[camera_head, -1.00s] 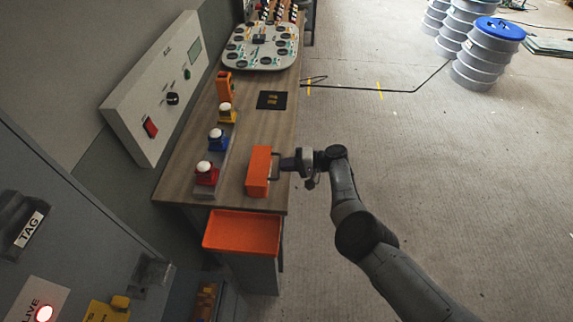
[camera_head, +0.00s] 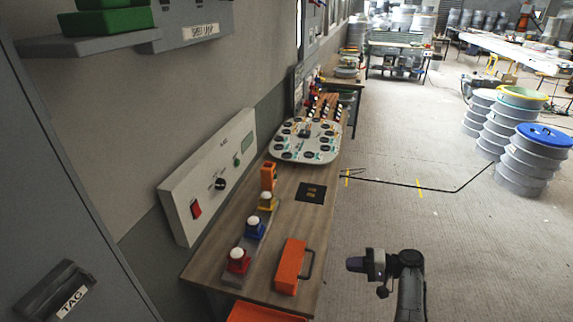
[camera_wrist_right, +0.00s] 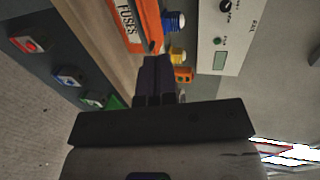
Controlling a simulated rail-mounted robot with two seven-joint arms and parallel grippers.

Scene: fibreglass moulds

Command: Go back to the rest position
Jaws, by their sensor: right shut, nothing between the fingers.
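My right gripper (camera_head: 358,264) is in the lower right of the head view, over the floor just right of the wooden bench (camera_head: 262,231). It is shut and empty, its fingers pointing left. An orange box (camera_head: 289,267) with a dark handle on its right side stands on the bench, apart from the gripper. In the right wrist view my shut fingers (camera_wrist_right: 157,68) point towards the bench, and the orange box marked "FUSES" (camera_wrist_right: 133,22) shows beyond them. My left gripper is in neither view.
A grey panel (camera_head: 209,180) leans on the wall. An orange tray (camera_head: 262,313) is at the bench's near end. Grey drums (camera_head: 529,165) stand right. Open floor lies between.

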